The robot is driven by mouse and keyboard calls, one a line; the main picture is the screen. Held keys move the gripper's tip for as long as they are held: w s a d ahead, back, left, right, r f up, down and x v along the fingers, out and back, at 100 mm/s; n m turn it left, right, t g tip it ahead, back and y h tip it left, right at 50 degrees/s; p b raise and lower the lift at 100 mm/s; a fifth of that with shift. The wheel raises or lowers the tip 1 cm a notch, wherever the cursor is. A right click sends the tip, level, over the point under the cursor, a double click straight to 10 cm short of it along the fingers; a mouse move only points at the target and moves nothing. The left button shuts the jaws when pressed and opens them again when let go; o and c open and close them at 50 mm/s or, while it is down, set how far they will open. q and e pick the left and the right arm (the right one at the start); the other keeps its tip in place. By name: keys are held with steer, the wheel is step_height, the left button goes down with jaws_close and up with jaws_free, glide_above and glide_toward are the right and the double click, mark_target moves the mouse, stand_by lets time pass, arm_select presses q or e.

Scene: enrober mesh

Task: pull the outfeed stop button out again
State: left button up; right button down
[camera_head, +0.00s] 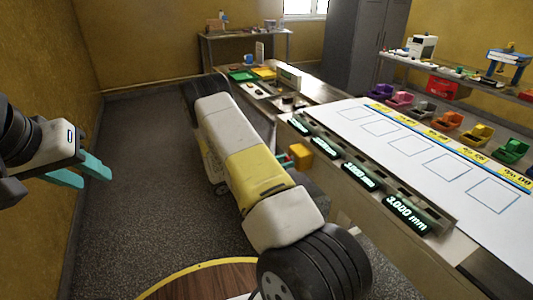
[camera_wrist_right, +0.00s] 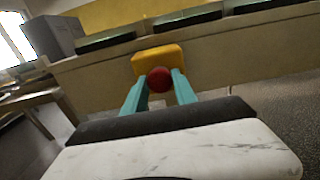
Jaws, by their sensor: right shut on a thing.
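The outfeed stop button is a round red knob (camera_wrist_right: 160,79) on a yellow box (camera_wrist_right: 157,58) fixed to the side of the bench. In the head view the yellow box (camera_head: 301,155) sits at the bench's near left end; the red knob is hard to make out there. My right gripper (camera_wrist_right: 160,86) has its teal fingers on either side of the red knob and is shut on it. In the head view my right arm hides most of that gripper. My left gripper (camera_head: 82,172) is open and empty at the far left, over the floor.
The bench (camera_head: 465,240) carries a row of green-lit displays (camera_head: 359,177) and a white top with outlined squares. Colored bins (camera_head: 447,121) line its far side. A table with trays stands beyond my right arm. The floor at left is clear.

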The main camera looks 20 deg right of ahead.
stand_by(0.5)
steer(key=shift+a, duration=0.75)
steer(key=c, duration=1)
jaws_free()
steer(key=a, duration=0.8)
steer(key=shift+s, duration=0.35)
steer(key=shift+d, duration=0.1)
